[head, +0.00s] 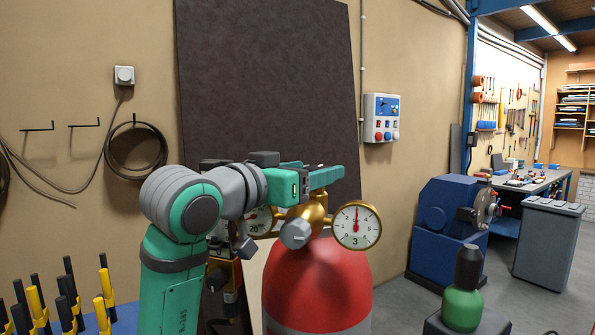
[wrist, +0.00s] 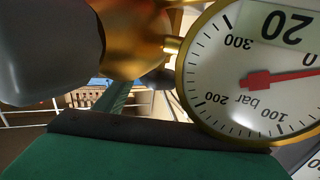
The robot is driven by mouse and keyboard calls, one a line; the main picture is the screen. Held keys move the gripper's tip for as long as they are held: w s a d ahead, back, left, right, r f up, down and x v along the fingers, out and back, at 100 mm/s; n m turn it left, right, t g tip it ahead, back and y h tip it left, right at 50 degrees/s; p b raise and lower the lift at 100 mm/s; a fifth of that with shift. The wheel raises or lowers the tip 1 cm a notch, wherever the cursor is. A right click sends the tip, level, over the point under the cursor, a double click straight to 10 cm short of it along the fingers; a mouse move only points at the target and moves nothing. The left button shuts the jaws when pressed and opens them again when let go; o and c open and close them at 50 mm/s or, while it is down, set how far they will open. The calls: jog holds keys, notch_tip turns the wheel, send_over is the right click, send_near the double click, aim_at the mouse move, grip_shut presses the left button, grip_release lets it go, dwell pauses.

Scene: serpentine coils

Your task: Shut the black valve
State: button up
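A red gas cylinder (head: 318,285) carries a brass regulator (head: 312,212) with a grey knob (head: 296,233) and a white round gauge (head: 356,225). A second gauge (head: 262,220) is partly hidden. A black part on brass fittings (head: 228,278) shows left of the cylinder, behind my arm; I cannot tell whether it is the black valve. My gripper (head: 325,177) is just above the regulator, pointing right. In the wrist view a green finger (wrist: 150,157) fills the bottom, below the brass body (wrist: 135,40) and a gauge (wrist: 250,85). Its opening is unclear.
A dark panel (head: 265,70) leans on the wall behind the cylinder. A blue and white control box (head: 382,118) hangs right of it. Yellow-and-black handled tools (head: 38,305) stand at lower left. A blue machine (head: 440,225) and green bottle (head: 462,307) stand right.

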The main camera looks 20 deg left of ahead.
jog(key=shift+w+d, duration=0.1)
jog(key=shift+d, duration=0.05)
jog(key=v, duration=1.1)
